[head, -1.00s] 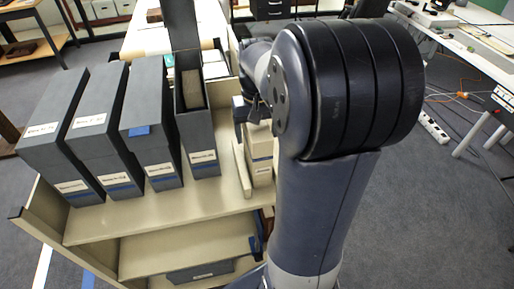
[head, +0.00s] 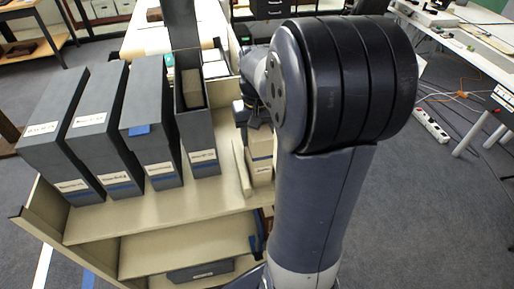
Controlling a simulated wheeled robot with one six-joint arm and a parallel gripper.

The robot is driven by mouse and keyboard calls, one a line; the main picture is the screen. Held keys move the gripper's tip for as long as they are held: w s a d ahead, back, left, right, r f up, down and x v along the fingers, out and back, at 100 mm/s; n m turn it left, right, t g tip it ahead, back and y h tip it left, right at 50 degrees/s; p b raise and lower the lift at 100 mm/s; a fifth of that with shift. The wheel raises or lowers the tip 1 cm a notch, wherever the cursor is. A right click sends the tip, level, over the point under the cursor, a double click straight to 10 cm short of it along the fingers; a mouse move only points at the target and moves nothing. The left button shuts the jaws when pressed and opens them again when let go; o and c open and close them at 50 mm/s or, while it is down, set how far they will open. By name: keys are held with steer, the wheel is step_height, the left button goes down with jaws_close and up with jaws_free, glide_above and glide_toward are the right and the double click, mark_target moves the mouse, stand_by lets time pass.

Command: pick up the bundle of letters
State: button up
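A tan block (head: 193,89) sits inside the tall open grey box (head: 199,140), low between its walls; it may be the bundle of letters, but I cannot make out separate letters. My gripper (head: 250,114) is to the right of the open box, over a small cream box (head: 260,160). It is mostly hidden behind my own arm. I cannot see its fingertips clearly, whether they are open, or whether they touch the cream box.
Three closed grey archival boxes (head: 104,125) stand left of the open one on the cream shelf unit (head: 150,215). A thin cream board (head: 242,168) stands beside the cream box. A lower shelf holds a flat grey box (head: 200,271). A table with paper (head: 150,40) lies behind.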

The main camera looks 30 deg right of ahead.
jaws_close()
